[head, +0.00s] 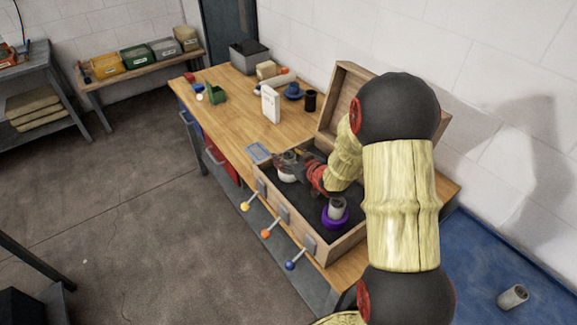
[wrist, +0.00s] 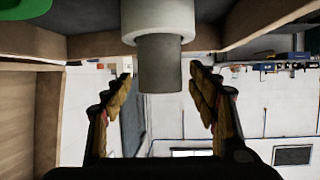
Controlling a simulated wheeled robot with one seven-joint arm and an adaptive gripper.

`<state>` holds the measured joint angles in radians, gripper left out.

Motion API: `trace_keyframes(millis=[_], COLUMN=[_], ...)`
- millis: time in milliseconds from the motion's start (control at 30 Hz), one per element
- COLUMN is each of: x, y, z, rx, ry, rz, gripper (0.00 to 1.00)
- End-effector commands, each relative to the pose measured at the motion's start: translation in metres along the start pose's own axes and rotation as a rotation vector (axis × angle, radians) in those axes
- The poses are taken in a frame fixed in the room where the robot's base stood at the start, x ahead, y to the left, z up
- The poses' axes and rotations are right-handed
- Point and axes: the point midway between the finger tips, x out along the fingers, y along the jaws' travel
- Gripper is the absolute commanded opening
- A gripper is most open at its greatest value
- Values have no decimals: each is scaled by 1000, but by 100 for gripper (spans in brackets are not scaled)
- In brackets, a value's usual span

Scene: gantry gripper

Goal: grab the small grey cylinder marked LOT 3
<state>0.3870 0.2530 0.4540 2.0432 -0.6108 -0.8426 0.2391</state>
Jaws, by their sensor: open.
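A small grey cylinder (wrist: 160,66) stands in a white ring (wrist: 158,22) in the wrist view. Its free end lies between the two spread fingers of my gripper (wrist: 162,74), with a gap on each side. In the head view my gripper (head: 288,158) is low over the left part of the open wooden box, at the white ring (head: 287,176); it mostly hides that cylinder. Another grey cylinder (head: 337,207) stands in a purple ring (head: 333,222) in the box's near right part. No LOT marking is readable on either cylinder.
The wooden box (head: 296,236) has its lid (head: 342,97) raised behind. Levers with yellow, orange and blue knobs (head: 290,266) stick out in front. A green part (wrist: 28,10) is close at upper left in the wrist view. Another grey cylinder (head: 513,297) lies on the blue surface at right.

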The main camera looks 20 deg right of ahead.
Motion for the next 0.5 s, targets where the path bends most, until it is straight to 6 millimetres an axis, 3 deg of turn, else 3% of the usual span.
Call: trace_keyframes(millis=[300,500], x=[40,45], y=[-1,0], z=[6,5], rx=[0,0], ry=[0,0], rz=[-1,0], gripper=[59,59])
